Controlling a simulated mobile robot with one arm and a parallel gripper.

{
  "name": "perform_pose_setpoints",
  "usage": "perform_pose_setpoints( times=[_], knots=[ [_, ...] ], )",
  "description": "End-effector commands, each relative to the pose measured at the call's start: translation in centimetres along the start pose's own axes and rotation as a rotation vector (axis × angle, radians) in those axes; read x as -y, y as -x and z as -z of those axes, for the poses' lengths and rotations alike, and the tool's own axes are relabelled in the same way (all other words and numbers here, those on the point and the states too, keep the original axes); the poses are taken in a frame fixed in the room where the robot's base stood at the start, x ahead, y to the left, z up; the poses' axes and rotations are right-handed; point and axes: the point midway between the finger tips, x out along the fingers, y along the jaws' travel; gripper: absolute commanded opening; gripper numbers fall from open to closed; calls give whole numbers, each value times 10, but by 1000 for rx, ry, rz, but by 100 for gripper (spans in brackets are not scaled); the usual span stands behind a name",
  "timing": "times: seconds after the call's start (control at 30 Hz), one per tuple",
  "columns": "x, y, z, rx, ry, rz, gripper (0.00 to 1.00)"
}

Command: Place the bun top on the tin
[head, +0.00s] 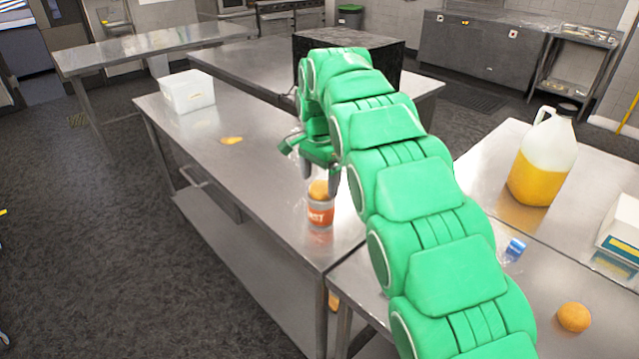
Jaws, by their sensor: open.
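The tin (320,215), with an orange-red label, stands upright on the near end of the steel table. A rounded golden-brown piece that looks like the bun top (318,188) sits on the tin's top. My gripper (320,178) points down just above the tin, with its dark fingers open around the upper part of the bun top. I cannot tell whether a finger touches it. A similar round brown bun (574,317) lies on the right-hand table.
A white container (187,91) stands at the table's far left, with a flat orange-yellow piece (232,140) nearer. A jug of yellow liquid (541,160), a blue-capped item (515,248) and a white-and-teal box (622,230) are on the right. My green arm hides part of the tables.

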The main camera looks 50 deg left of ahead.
Motion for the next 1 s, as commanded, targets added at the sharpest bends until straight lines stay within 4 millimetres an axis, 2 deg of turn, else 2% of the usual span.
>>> perform_pose_setpoints(
  times=[0.3,0.5,0.87,1.0],
  knots=[
    [1,38,1,-3,1,6,92],
    [1,52,1,-1,0,3,92],
    [0,57,0,0,0,0,92],
    [-12,62,9,-3,-6,-2,92]
  ],
)
